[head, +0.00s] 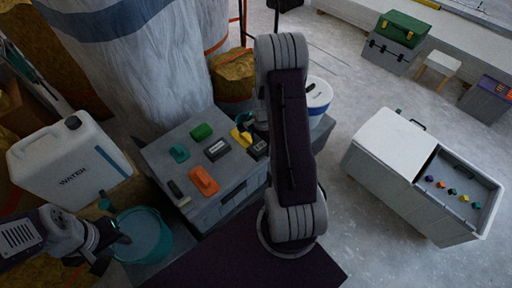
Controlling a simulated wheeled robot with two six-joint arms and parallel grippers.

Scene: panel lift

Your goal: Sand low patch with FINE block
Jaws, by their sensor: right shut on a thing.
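On the grey worktop (159,152) lie a dark block with a pale label (216,149) and another dark labelled block (258,148) at the right end. Any grade lettering is too small to read. My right gripper (249,125) is at the right end of the worktop, mostly hidden behind my own arm. It is shut on what appears to be the right-hand dark block. My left gripper (112,248) is at the lower left, by the teal bucket (151,250); its fingers look apart and empty. The low patch cannot be made out.
Green (202,131), teal (179,153), orange (203,180) and yellow (239,137) tools share the worktop. A white water can (68,160) stands left, a large pale column (145,70) behind. A white cooler (392,140) stands right. Open floor lies beyond it.

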